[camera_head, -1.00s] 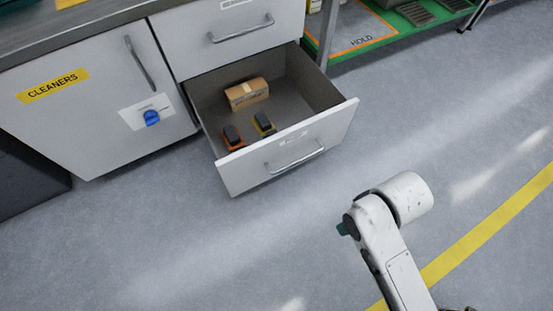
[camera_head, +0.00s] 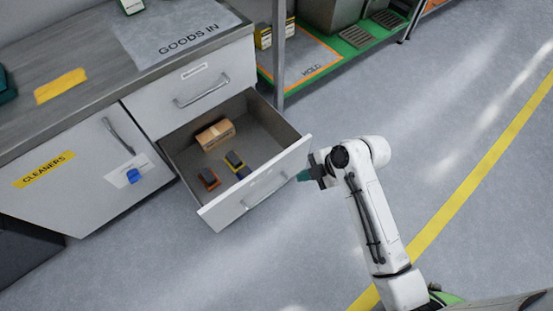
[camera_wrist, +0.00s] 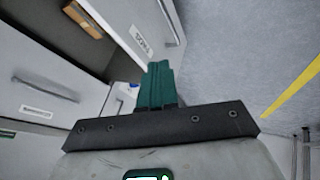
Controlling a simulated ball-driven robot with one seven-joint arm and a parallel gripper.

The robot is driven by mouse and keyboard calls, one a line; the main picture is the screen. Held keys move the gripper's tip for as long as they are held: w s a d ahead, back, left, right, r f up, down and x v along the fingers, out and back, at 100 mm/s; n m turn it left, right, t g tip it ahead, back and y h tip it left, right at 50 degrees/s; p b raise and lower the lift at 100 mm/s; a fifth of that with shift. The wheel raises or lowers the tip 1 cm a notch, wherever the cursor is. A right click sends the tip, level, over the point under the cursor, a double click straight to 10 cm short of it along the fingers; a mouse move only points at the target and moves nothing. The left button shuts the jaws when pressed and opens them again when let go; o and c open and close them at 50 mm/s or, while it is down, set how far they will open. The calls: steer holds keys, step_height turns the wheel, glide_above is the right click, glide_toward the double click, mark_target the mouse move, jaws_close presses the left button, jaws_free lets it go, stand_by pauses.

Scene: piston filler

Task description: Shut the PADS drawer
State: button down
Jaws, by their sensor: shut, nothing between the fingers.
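The PADS drawer (camera_head: 224,214) is the lower drawer of the white cabinet and stands pulled well out. A brown box (camera_head: 215,135) and several small dark and orange items (camera_head: 209,178) lie in it. Its front has a bar handle (camera_head: 265,189) and a label, partly readable in the wrist view (camera_wrist: 143,39). My gripper (camera_head: 302,176) has teal fingers, shut and empty. It is close to the right end of the drawer front. In the wrist view the fingers (camera_wrist: 157,82) show beside the drawer front; I cannot tell whether they touch it.
Above is a closed drawer (camera_head: 190,95). A green shelf with a HOLD mat (camera_head: 300,66) stands behind. The floor (camera_head: 420,130) to the right is clear, with a yellow line.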

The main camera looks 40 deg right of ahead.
steer(key=b, duration=0.6)
glide_toward(265, 173)
steer(key=shift+n, duration=0.4)
steer(key=x, duration=0.5)
steer(key=shift+s+f, duration=0.15)
steer(key=shift+f, duration=0.05)
